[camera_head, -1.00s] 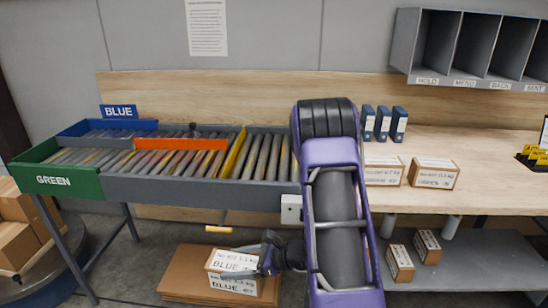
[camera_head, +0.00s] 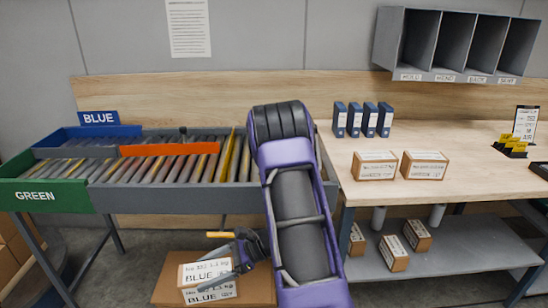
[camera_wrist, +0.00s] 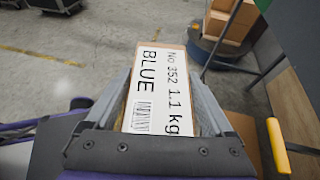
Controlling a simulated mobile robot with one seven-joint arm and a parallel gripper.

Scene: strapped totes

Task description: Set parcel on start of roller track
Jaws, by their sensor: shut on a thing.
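The parcel (camera_head: 207,282) is a small brown box with white labels reading BLUE. My gripper (camera_head: 222,274) is shut on it, in front of and below the roller track, by the cardboard at the floor. In the wrist view the parcel (camera_wrist: 152,85) sits between both fingers, its label reading No 352, 1.1 kg, BLUE. The roller track (camera_head: 160,197) stands at the left, with a blue-signed section and a green end marked GREEN. Its right end is partly hidden behind my arm. I cannot tell whether the parcel touches the cardboard below.
Two boxes (camera_head: 375,166) (camera_head: 424,165) stand on the wooden bench, with blue binders (camera_head: 362,119) behind. An orange bar (camera_head: 170,148) and a yellow bar (camera_head: 228,155) cross the rollers. Several boxes lie on the lower shelf (camera_head: 450,247).

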